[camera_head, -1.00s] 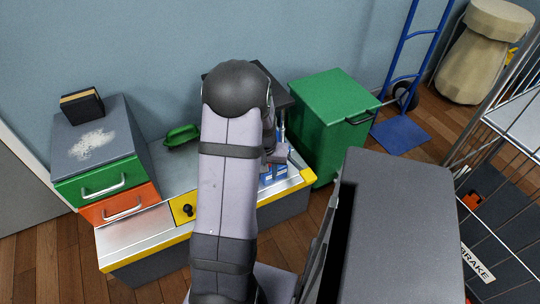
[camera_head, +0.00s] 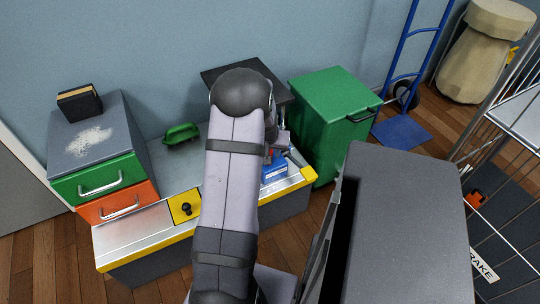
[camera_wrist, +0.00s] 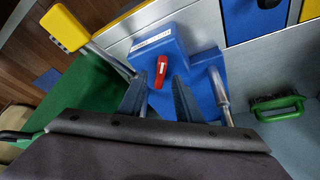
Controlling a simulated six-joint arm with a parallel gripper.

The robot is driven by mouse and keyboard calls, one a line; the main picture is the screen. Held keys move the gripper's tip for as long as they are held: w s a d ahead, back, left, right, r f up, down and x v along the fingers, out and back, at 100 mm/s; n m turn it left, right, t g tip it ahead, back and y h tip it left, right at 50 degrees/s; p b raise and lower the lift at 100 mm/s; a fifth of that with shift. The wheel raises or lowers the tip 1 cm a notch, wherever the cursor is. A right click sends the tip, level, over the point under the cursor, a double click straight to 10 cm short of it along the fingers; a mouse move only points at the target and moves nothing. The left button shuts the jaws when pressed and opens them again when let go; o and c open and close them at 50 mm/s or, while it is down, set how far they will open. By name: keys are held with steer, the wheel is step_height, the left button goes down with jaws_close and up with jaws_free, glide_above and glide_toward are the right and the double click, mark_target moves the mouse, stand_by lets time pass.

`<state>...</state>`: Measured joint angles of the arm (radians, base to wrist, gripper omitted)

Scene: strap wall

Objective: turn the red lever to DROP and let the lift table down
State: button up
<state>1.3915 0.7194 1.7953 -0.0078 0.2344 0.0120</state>
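In the wrist view the red lever (camera_wrist: 161,71) stands on the face of a blue housing (camera_wrist: 192,62) with a small white label (camera_wrist: 152,39), whose text is too small to read. My gripper (camera_wrist: 157,84) is open, one dark finger on each side of the lever's lower end, with gaps visible. In the head view my arm hides most of the gripper, and the blue housing (camera_head: 274,174) shows beside it with a bit of red. The lift table's dark platform (camera_head: 214,75) is raised above the bench, partly behind my arm.
The bench has a black knob on a yellow plate (camera_head: 185,207) and a green-handled brush (camera_head: 181,134). A green bin (camera_head: 333,105) stands close on the right.

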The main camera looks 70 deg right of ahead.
steer(key=shift+x, duration=0.9)
jaws_close()
